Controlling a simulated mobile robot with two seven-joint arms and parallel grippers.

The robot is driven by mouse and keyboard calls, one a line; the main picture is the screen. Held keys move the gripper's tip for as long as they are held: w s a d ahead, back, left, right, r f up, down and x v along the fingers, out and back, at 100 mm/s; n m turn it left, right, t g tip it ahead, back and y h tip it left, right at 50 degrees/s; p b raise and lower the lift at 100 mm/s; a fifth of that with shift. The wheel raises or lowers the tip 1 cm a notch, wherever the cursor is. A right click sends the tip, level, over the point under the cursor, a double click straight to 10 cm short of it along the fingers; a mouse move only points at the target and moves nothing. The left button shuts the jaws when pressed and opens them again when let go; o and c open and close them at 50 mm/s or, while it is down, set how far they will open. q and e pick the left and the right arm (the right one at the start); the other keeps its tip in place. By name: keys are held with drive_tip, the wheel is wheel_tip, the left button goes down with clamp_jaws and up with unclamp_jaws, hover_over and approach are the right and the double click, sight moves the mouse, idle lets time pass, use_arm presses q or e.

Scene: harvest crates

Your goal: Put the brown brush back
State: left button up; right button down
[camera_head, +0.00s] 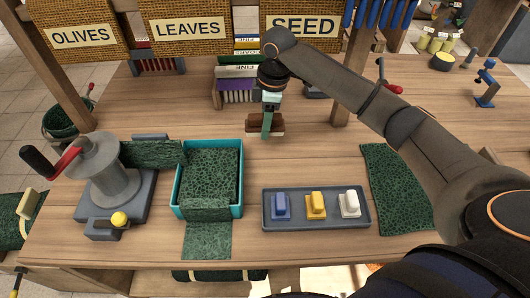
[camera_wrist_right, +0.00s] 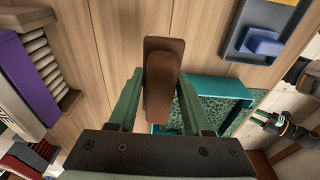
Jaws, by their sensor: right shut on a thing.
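The brown brush (camera_head: 278,126) is in the jaws of my right gripper (camera_head: 268,112), over the middle of the table behind the teal tray. In the right wrist view the brown brush (camera_wrist_right: 163,60) sits lengthwise between the two green fingers of the right gripper (camera_wrist_right: 160,82). Its height over the table is hard to judge. A grey tray (camera_head: 300,225) at the front holds a blue brush (camera_head: 281,207), a yellow brush (camera_head: 316,207) and a white brush (camera_head: 349,206) in a row. A corner of this tray (camera_wrist_right: 236,45) shows in the wrist view.
A teal tray (camera_head: 239,185) with green patterned cloth stands left of the grey tray. A crank roller machine (camera_head: 110,180) is at the left. A green mat (camera_head: 395,190) lies at the right. A book rack (camera_head: 238,85) and wooden posts stand behind.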

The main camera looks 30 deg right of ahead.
hover_over(264, 155)
wheel_tip(264, 155, down, 5)
drive_tip(key=shift+s+d+r, duration=0.1)
drive_tip(key=shift+s+d, duration=0.05)
drive_tip(key=shift+f+p, duration=0.4)
drive_tip(key=shift+f, duration=1.7)
drive_tip(key=shift+f, duration=0.25)
drive_tip(key=shift+c, duration=1.7)
unclamp_jaws()
